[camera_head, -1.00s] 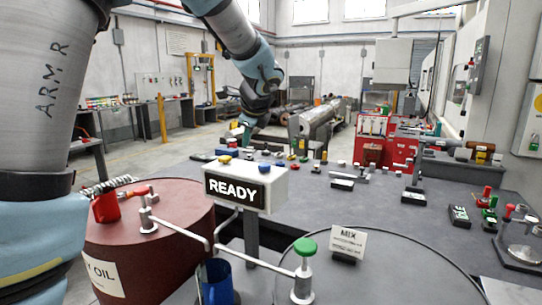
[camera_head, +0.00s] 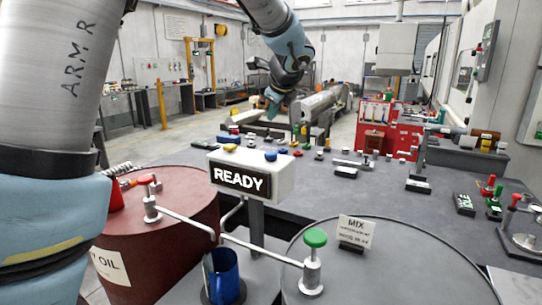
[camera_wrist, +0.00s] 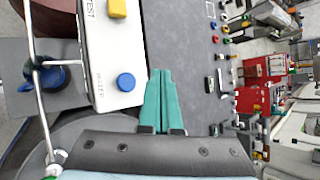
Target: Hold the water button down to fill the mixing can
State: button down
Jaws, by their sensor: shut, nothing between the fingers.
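The white control box (camera_head: 285,178) reads READY on its front. On its top are a yellow button (camera_head: 229,148) and a blue button (camera_head: 270,156). In the wrist view, the yellow button (camera_wrist: 117,8) is marked TEST, and the lettering by the blue button (camera_wrist: 126,82) appears to read WATER. A blue can (camera_head: 224,276) stands below the box, under the pipes; it also shows in the wrist view (camera_wrist: 52,78). My gripper (camera_head: 271,103) is shut and empty, above and beyond the box. In the wrist view its teal fingers (camera_wrist: 161,76) point just right of the blue button, apart from it.
A dark red oil barrel (camera_head: 180,230) stands at left and a grey barrel (camera_head: 400,270) at right. A green-topped valve (camera_head: 315,240) and a MIX sign (camera_head: 355,231) stand on the grey barrel. Small knobs and blocks line the grey table (camera_head: 400,205) behind.

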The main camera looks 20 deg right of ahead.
aim_at(273, 154)
notch_tip(273, 154, down, 8)
jog(key=b, duration=0.6)
jog(key=shift+f+b, duration=0.15)
jog(key=shift+b, duration=0.2)
dwell(1.4)
jog(key=shift+f, duration=0.3)
jog(key=shift+f+b, duration=0.55)
jog(key=shift+b, duration=0.05)
dwell(4.4)
